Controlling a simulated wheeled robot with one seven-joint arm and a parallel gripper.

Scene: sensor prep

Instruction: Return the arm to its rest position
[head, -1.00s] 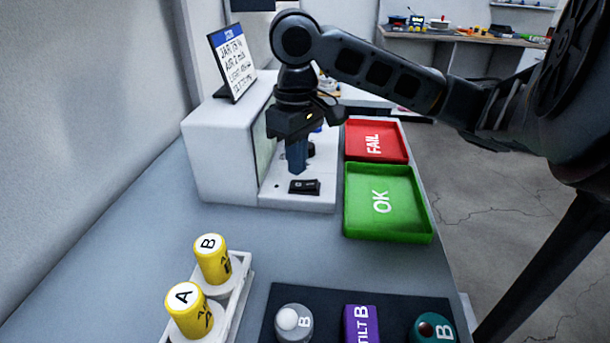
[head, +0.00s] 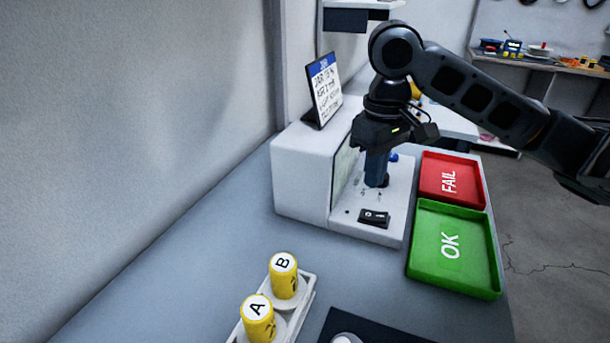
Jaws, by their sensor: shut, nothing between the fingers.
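My arm reaches in from the right edge of the head view. It bends at the elbow and hangs down over the white test device (head: 305,165). My gripper (head: 377,175) points straight down above the device's low base, just behind a black rocker switch (head: 374,217). Its fingers are shut with nothing held. I cannot tell whether the fingertips touch the base. A small blue part shows partly hidden behind the fingers.
A red FAIL tray (head: 451,180) and a green OK tray (head: 455,248) stand empty right of the device. Yellow jars A (head: 258,318) and B (head: 284,276) stand in a white holder (head: 304,303). A sign (head: 322,90) stands on the device. The left table is clear.

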